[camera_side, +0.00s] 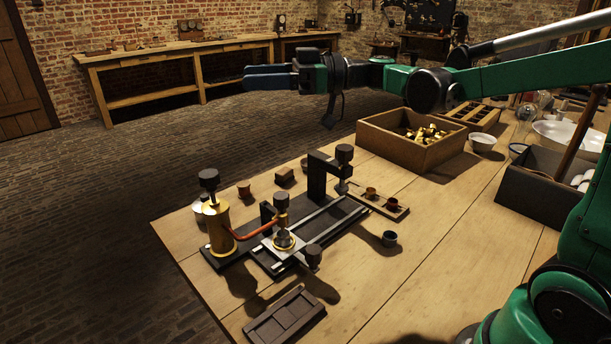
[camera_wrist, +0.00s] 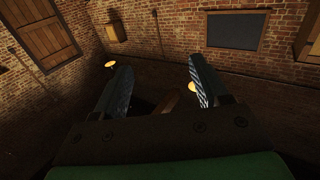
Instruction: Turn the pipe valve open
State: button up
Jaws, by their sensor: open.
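A brass cylinder (camera_side: 218,228) with a dark knob on top stands at the left end of a dark apparatus. A copper pipe (camera_side: 245,236) runs from it to a small brass fitting (camera_side: 281,203) topped by a dark knob, which looks like the pipe valve. I cannot tell the valve's setting. My gripper (camera_side: 268,76) points left, high above and behind the table, well apart from the apparatus. In the wrist view its two fingers (camera_wrist: 160,88) are spread with nothing between them. The wrist view shows no part of the apparatus.
A dark upright bracket with a knob (camera_side: 344,155) rises right of the valve. Bare tabletop (camera_side: 440,255) lies to the right.

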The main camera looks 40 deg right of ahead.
notch_tip(320, 180, up, 4)
send_over(279, 204)
jog(key=w, duration=0.2)
jog(key=s+a+f+n+g+h, duration=0.3)
jog(key=a+f+n+g+h, duration=0.3)
jog(key=f, duration=0.3)
jog(key=s+d+f+n+g+h, duration=0.35)
jog(key=f+h, duration=0.25)
jog(key=h, duration=0.4)
notch_tip(279, 204, up, 16)
jog(key=w+a+n+t+h, duration=0.15)
jog(key=n+t+h, duration=0.25)
jog(key=t+h, duration=0.75)
jog(key=f+g, duration=0.1)
jog(key=f, duration=0.7)
jog(key=f+h, duration=0.1)
jog(key=f, duration=0.7)
jog(key=f+g+h, duration=0.1)
jog(key=f, duration=0.8)
jog(key=shift+w+d+g, duration=0.25)
jog(key=shift+w+g, duration=0.05)
jog(key=shift+w, duration=0.1)
jog(key=shift+w+d+f, duration=0.1)
jog(key=shift+d+f, duration=0.05)
jog(key=shift+x, duration=2.65)
